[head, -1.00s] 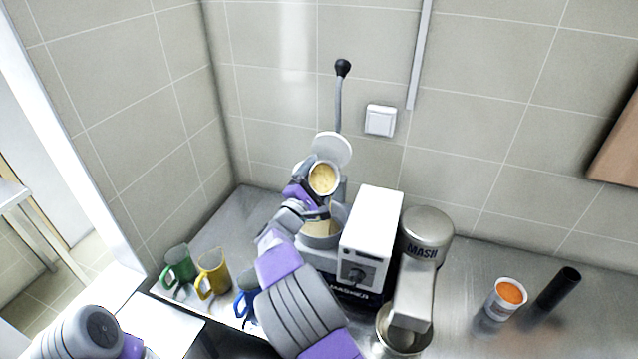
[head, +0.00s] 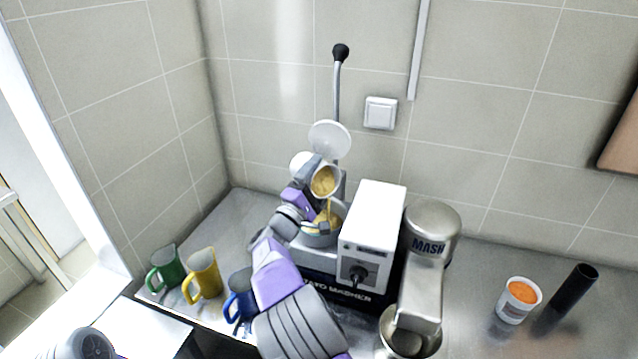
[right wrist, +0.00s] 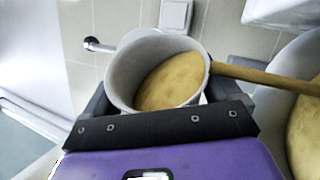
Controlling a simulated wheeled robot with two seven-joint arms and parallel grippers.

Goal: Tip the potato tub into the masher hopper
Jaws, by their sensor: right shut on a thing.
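My right gripper (head: 314,176) is shut on the white potato tub (head: 335,183), which is tilted above the masher hopper (head: 307,238). The tub's mouth faces the head camera, with yellow mash inside. A yellow stream (head: 328,207) runs from its lip down into the hopper, where yellow mash shows. In the right wrist view the tub (right wrist: 125,75) sits between the fingers, still holding mash, and the stream (right wrist: 265,76) leaves to the right toward the hopper rim (right wrist: 285,75). The masher (head: 372,230) is a white box on a dark base. My left gripper is out of view.
A lever with a black knob (head: 340,52) and a white disc (head: 330,139) stand behind the hopper. A steel MASH machine (head: 428,255) is right of the masher. Green (head: 167,270), yellow (head: 204,275) and blue (head: 238,295) jugs stand left. An orange-filled tub (head: 519,300) and black cylinder (head: 572,290) stand right.

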